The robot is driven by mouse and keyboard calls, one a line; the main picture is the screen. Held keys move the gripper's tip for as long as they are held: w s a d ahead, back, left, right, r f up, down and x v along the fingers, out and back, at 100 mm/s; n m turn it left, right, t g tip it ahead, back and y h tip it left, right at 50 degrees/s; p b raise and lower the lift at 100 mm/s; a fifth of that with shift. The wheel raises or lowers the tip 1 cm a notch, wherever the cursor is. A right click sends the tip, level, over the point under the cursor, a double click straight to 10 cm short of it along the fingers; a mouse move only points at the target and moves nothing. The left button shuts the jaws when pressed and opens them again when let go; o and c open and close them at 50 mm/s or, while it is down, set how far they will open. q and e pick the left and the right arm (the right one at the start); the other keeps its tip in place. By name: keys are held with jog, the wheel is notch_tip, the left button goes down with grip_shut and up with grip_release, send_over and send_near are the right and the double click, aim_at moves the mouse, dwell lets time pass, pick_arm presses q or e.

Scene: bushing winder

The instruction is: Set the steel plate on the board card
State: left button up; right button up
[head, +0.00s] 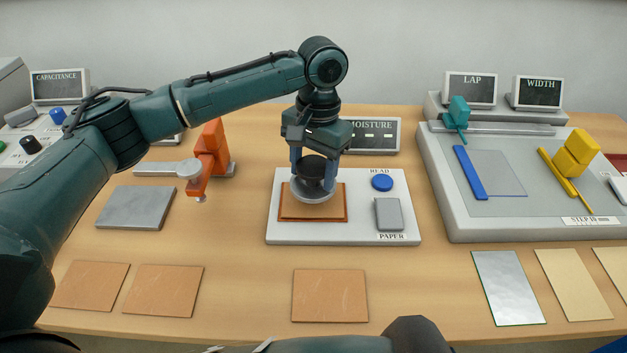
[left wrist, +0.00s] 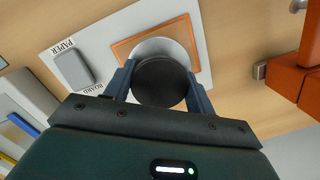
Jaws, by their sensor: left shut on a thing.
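My left gripper (head: 314,182) points down over the white moisture unit and is shut on the dark round knob (left wrist: 160,82) of a round steel plate (head: 314,196). The plate's pale disc also shows in the left wrist view (left wrist: 166,45). A brown card with an orange edge (head: 334,215) lies on the unit under the disc, which covers part of it. I cannot tell whether the disc touches the card. My right gripper is not in view.
The white moisture unit (head: 283,234) also carries a blue button (head: 382,182) and a grey block (head: 388,214). An orange stand (head: 211,150) and grey slab (head: 135,208) are left. Loose brown cards (head: 329,296) lie in front. A large grey bed (head: 440,190) stands right.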

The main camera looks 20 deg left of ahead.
aim_at(313, 182)
pick_arm(q)
notch_tip(313, 182, down, 4)
jog(key=shift+r, duration=0.25)
jog(key=o, duration=1.3)
jog(key=shift+f, duration=0.15)
jog(key=shift+o, duration=0.2)
jog(key=r, duration=0.4)
jog(key=w+r, duration=0.1)
jog(key=r, duration=0.7)
jog(key=shift+w+d+r, duration=0.1)
jog(key=shift+w+d, duration=0.1)
jog(key=shift+s, duration=0.1)
